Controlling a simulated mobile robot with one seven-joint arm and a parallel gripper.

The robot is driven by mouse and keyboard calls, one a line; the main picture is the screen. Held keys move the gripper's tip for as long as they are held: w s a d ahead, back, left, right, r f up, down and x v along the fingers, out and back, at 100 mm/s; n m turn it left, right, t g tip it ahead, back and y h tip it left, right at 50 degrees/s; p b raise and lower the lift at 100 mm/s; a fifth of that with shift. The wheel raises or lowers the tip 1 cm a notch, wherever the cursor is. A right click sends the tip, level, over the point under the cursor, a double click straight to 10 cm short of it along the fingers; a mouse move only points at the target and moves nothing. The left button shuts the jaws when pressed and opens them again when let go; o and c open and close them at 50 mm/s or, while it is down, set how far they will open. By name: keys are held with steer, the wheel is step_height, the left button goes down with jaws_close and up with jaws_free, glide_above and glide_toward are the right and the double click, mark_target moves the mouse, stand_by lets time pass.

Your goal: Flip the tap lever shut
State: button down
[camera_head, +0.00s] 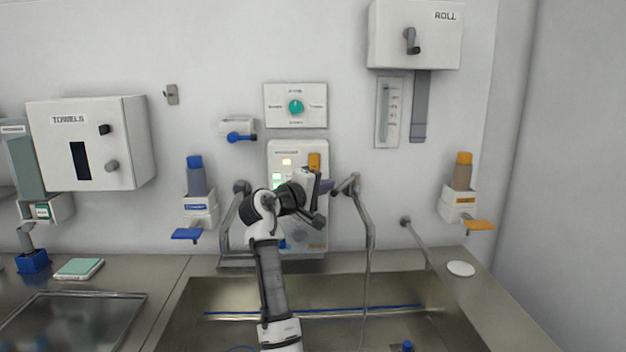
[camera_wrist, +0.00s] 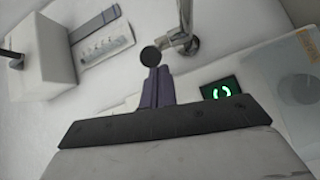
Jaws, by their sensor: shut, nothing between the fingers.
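The grey metal tap (camera_head: 370,215) is fixed to the wall right of the panel, its spout bent down over the sink. A thin pale line runs down below the spout; I cannot tell if it is water. In the wrist view the tap's wall mount (camera_wrist: 191,45) shows ahead, with what looks like its lever ending in a dark round knob (camera_wrist: 150,57). My gripper (camera_head: 328,187) is shut and empty, its tips close to the tap. In the wrist view the fingers (camera_wrist: 154,78) end right at the knob; I cannot tell whether they touch it.
The steel sink (camera_head: 415,290) lies below. A control panel (camera_head: 285,150) is behind my arm. A blue-levered dispenser (camera_head: 200,215) is at left and an orange-levered one (camera_head: 458,205) at right. The roll box (camera_head: 415,30) hangs above.

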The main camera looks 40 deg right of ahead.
steer(key=shift+s+d, duration=0.1)
steer(key=shift+s, duration=0.2)
steer(key=shift+s+f, duration=0.1)
steer(key=shift+s+d+n+t, duration=0.15)
steer(key=shift+s+n+t, duration=0.15)
steer(key=shift+t, duration=0.1)
steer(key=shift+s+t, duration=0.15)
steer(key=shift+t, duration=0.15)
steer(key=shift+s+d+n+t+y, duration=0.3)
steer(key=shift+s+d+n, duration=0.05)
steer(key=shift+s+n, duration=0.2)
steer(key=shift+s+d+p, duration=0.9)
steer(key=shift+s+d, duration=1.2)
steer(key=shift+s, duration=0.3)
